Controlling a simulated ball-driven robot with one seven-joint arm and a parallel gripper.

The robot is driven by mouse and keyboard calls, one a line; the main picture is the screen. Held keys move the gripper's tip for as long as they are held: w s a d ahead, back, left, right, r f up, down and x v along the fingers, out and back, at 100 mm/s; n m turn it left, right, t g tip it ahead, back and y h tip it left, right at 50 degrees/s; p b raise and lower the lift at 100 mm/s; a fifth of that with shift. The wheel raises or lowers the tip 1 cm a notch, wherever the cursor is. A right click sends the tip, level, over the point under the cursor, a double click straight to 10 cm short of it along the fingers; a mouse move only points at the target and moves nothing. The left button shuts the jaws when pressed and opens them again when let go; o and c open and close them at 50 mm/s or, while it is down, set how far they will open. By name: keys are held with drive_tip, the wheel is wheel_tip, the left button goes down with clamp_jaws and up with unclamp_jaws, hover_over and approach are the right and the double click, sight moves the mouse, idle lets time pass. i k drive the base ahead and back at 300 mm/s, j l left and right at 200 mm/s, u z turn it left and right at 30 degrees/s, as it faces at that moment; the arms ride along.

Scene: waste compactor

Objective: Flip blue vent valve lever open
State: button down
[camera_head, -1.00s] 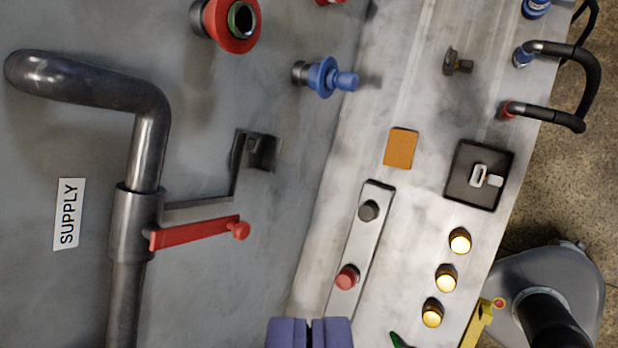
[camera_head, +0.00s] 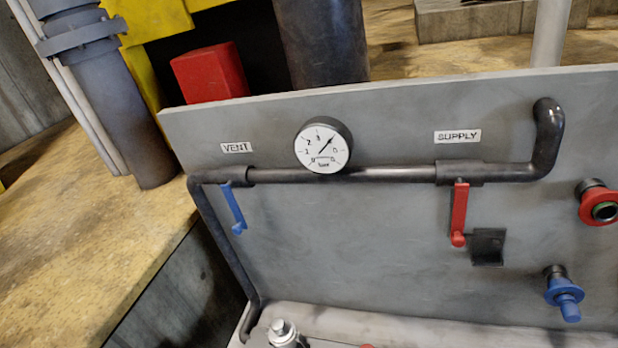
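The blue vent valve lever (camera_head: 233,209) hangs down from the left valve body on the dark pipe (camera_head: 392,175), slanting slightly to the right at its lower end. The white VENT label (camera_head: 237,147) is on the grey panel (camera_head: 370,240) above it. The red supply lever (camera_head: 459,213) hangs straight down below the SUPPLY label (camera_head: 457,136), beside a dark bracket (camera_head: 487,247). My gripper does not show in the current view.
A round pressure gauge (camera_head: 322,146) sits on the pipe between the valves. Red (camera_head: 600,203) and blue (camera_head: 564,292) couplings stick out at the right. The pipe bends down the panel's left edge. A metal fitting (camera_head: 284,335) stands at the bottom. The panel face between the levers is clear.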

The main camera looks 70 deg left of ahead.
sight(238, 230)
drive_tip(key=k+u, duration=0.55)
drive_tip(key=u, duration=1.05)
drive_tip(key=i+j, duration=0.1)
drive_tip(key=i, duration=0.3)
drive_tip(key=i+j, duration=0.1)
drive_tip(key=i, duration=0.25)
